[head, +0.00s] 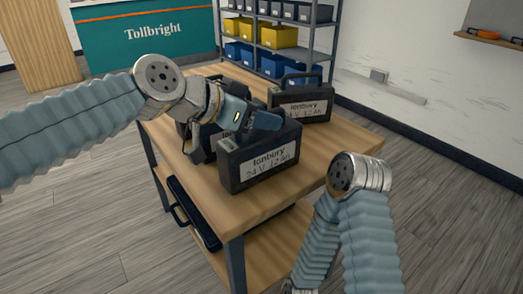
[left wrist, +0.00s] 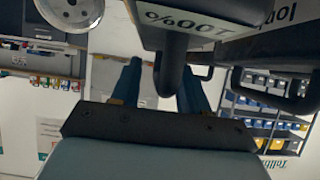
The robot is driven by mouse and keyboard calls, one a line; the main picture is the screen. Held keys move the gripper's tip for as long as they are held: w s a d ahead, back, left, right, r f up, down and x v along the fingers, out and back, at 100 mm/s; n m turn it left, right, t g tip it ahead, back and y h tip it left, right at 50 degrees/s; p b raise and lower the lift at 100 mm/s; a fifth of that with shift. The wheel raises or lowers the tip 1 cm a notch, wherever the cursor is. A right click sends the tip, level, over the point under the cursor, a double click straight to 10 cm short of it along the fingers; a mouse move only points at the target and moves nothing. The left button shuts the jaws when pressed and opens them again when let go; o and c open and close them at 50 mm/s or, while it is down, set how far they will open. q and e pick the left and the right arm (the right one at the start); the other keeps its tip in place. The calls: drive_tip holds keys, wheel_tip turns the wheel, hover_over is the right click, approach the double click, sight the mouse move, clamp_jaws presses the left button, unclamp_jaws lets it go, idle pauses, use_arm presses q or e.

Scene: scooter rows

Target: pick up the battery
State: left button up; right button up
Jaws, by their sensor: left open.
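A dark battery (head: 262,165) with a white label reading Ionbury 24 V 12 Ah stands upright at the front of the wooden bench. A second labelled battery (head: 305,107) with a raised handle stands behind it to the right. A third dark battery is mostly hidden behind my left gripper (head: 260,119), which is over the left part of the group. In the left wrist view, my open left gripper (left wrist: 160,78) has a dark handle (left wrist: 173,68) between its fingers. The handle belongs to a battery marked 100%. Contact cannot be told. My right arm shows, but its gripper does not.
The wooden bench top (head: 335,140) is clear at the right. A dark case (head: 195,213) lies on its lower shelf. A rack with yellow and blue bins (head: 278,37) stands behind, beside a teal Tollbright counter (head: 150,40).

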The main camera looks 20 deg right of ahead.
use_arm(q)
drive_tip(key=shift+w+d, duration=0.1)
drive_tip(key=shift+d, duration=0.05)
clamp_jaws()
idle(1.3)
drive_tip(key=shift+r, duration=0.15)
